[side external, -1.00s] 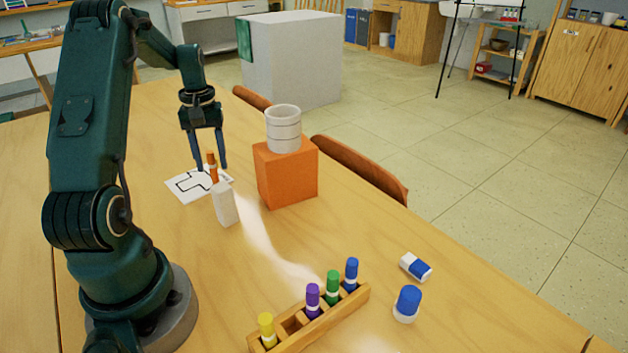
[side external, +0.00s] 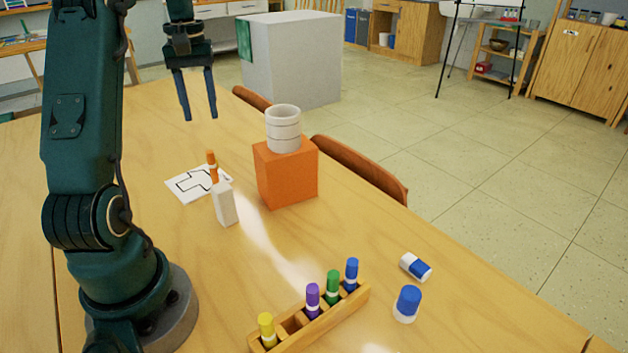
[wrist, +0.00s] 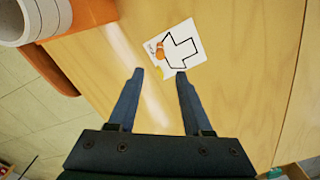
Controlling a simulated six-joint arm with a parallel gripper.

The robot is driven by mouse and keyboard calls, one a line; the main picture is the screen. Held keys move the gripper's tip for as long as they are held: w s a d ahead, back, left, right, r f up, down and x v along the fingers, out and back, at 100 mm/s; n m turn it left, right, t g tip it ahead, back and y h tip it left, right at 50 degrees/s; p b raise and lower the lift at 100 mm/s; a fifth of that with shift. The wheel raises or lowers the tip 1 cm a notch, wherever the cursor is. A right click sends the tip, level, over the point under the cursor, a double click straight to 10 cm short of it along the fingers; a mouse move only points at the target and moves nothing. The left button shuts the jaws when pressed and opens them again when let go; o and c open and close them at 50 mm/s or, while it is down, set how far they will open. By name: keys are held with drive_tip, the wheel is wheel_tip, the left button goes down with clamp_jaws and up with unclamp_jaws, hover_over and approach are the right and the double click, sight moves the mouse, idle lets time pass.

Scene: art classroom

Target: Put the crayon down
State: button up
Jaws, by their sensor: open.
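The orange crayon (side external: 212,167) stands upright at the white card with a black outline (side external: 183,192), partly hidden behind a small white block (side external: 225,206). In the wrist view the crayon (wrist: 160,50) is seen from above, at the edge of the card (wrist: 184,30). My gripper (side external: 199,118) is open and empty, high above the table and well clear of the crayon. Its two fingers (wrist: 160,74) also show apart in the wrist view. The crayon's foot is hidden, so I cannot tell exactly what it rests on.
An orange box (side external: 287,178) with a white cup (side external: 283,130) on it stands right of the card. A wooden rack (side external: 330,317) holds several coloured crayons at the front.

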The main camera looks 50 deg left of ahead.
drive_tip(key=w+d+r+m+t+y, duration=0.1)
drive_tip(key=w+d+r+m, duration=0.2)
drive_tip(key=d, duration=0.6)
drive_tip(key=s+d+f+m+t, duration=0.1)
drive_tip(key=s+d+m, duration=0.2)
drive_tip(key=d, duration=0.3)
drive_tip(key=s+d+f+m+t, duration=0.1)
drive_tip(key=s+d+m+t, duration=0.1)
drive_tip(key=d, duration=0.5)
drive_tip(key=s+d+f+m+t+h, duration=0.1)
drive_tip(key=s+d+m, duration=0.3)
drive_tip(key=d, duration=0.3)
drive_tip(key=shift+f+m+t, duration=0.2)
drive_tip(key=shift+m+t, duration=0.1)
